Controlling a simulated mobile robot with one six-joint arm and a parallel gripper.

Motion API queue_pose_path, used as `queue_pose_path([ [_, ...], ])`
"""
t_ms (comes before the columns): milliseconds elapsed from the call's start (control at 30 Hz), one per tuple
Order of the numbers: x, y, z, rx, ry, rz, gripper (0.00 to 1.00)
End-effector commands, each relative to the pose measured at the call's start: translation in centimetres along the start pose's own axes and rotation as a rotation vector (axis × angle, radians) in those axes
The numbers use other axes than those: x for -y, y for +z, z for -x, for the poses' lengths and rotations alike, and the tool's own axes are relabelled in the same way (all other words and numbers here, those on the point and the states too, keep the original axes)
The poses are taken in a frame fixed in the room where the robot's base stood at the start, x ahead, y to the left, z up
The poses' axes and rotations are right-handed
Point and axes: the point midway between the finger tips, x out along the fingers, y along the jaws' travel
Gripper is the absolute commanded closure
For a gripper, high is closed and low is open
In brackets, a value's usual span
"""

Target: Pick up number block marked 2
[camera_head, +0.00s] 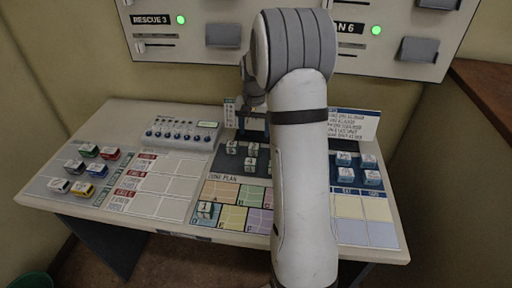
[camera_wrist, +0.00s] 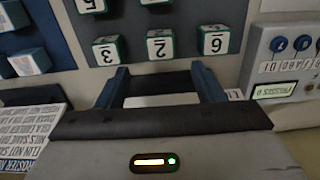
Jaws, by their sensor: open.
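The number block marked 2 (camera_wrist: 159,44) is white with dark green edges. It shows upside down in the wrist view, in the middle of a row between block 3 (camera_wrist: 107,49) and block 6 (camera_wrist: 214,41). My gripper (camera_wrist: 163,82) is open and empty, its two blue fingers apart. The fingers point toward this row, with block 2 ahead of the gap between them and not between the fingers. In the head view the number blocks sit on a dark panel, partly hidden by my arm; their digits are too small to read there.
Blue blocks (camera_head: 372,177) stand right of my arm. A knob panel (camera_head: 182,134) and an upright card (camera_head: 353,124) are at the back. The zone plan grid (camera_head: 233,218) lies in front, with one block (camera_head: 206,210) on it.

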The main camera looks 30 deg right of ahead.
Motion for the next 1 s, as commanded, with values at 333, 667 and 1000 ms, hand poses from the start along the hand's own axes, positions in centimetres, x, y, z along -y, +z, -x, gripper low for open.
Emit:
queue_pose_path([
  [333, 0.0, 0.6, -4.0, 0.005, 0.002, 0.000, 0.38],
  [667, 0.1, 0.8, -7.5, 0.001, 0.000, 0.001, 0.38],
  [1000, 0.1, 0.8, -7.5, 0.001, 0.000, 0.002, 0.50],
])
